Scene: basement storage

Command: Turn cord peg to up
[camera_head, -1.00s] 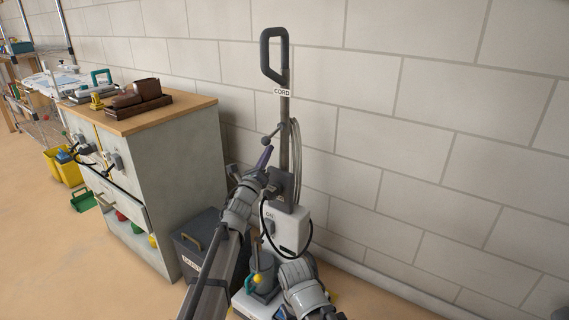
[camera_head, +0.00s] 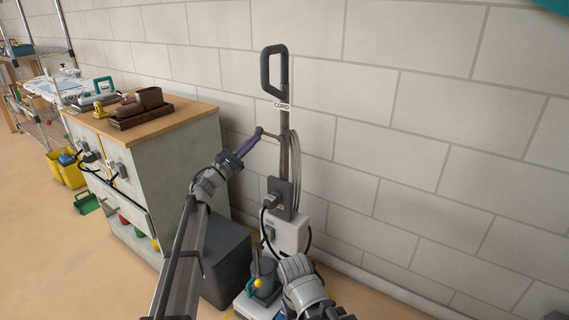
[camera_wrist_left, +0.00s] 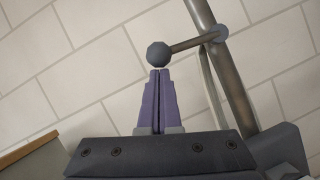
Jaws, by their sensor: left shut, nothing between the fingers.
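The cord peg (camera_head: 268,135) is a short lever with a dark ball end on the metal pole, below the CORD label (camera_head: 282,105). It points left and slightly up from its pivot. In the left wrist view its ball (camera_wrist_left: 159,54) is left of the pole, joined to it by a thin rod. My left gripper (camera_head: 255,138), with purple fingers, is shut and empty. Its fingertips (camera_wrist_left: 159,72) are right at the ball's underside and appear to touch it. My right arm shows at the bottom, but its fingers cannot be seen.
The upright machine (camera_head: 290,232) stands against the block wall, with a looped handle (camera_head: 266,70) on top and a coiled cord (camera_head: 296,165) behind the pole. A wooden-topped cabinet (camera_head: 180,115) is at left, with a grey bin (camera_head: 228,262) beside it.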

